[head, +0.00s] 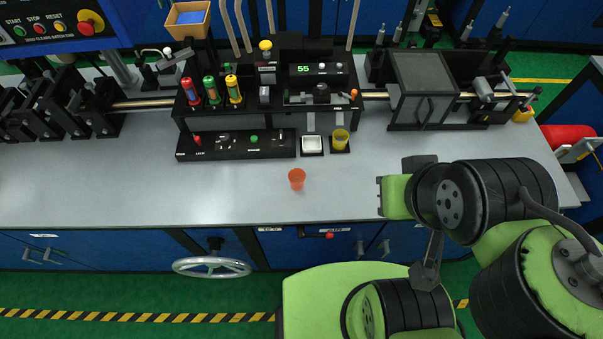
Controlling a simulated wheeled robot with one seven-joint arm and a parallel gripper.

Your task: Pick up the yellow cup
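Nothing covers the yellow cup.
An orange cup (297,179) stands on the bare bench (150,190), in front and left of the yellow cup. Behind the yellow cup is the black machine with a green display (303,69). A dark clear-sided box (424,85) stands to the right. The front bench strip is mostly clear.

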